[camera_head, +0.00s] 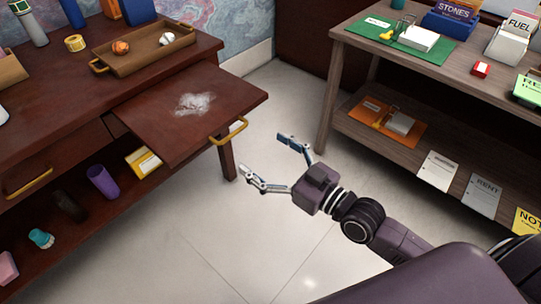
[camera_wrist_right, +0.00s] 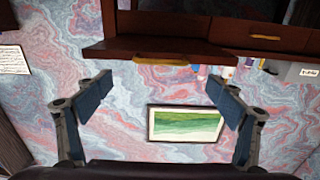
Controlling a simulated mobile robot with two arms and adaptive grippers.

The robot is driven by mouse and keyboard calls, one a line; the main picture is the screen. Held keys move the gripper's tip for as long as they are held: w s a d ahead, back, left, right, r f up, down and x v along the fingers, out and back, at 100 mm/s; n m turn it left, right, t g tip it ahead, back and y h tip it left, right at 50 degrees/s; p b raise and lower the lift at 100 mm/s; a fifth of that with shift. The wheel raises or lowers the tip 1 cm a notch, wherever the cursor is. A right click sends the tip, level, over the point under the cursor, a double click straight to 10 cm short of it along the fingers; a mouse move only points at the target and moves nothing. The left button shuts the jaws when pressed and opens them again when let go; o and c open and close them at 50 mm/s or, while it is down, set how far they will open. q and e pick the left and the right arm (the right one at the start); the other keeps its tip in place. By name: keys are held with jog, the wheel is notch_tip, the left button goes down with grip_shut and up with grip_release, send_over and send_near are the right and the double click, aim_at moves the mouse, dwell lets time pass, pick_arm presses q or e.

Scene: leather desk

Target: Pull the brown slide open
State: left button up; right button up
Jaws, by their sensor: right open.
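The brown slide (camera_head: 165,125) sticks out from the dark wooden desk (camera_head: 60,100) and has a whitish patch on top. Its yellow handle (camera_head: 229,131) is on the front edge. My right gripper (camera_head: 262,157) is open and empty, to the right of the handle and apart from it, fingers pointing toward the desk. In the right wrist view the slide (camera_wrist_right: 110,50) and its handle (camera_wrist_right: 161,62) show above and beyond the open fingers (camera_wrist_right: 160,88). My left gripper is not in view.
A tray (camera_head: 140,61) with two balls stands on the desk. Below are a purple cup (camera_head: 103,181) and other items on a lower shelf. A second table (camera_head: 480,75) with cards and a green mat (camera_head: 424,47) stands at right. Open floor (camera_head: 240,245) lies between.

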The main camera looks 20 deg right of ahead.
jog(key=shift+v, duration=0.9)
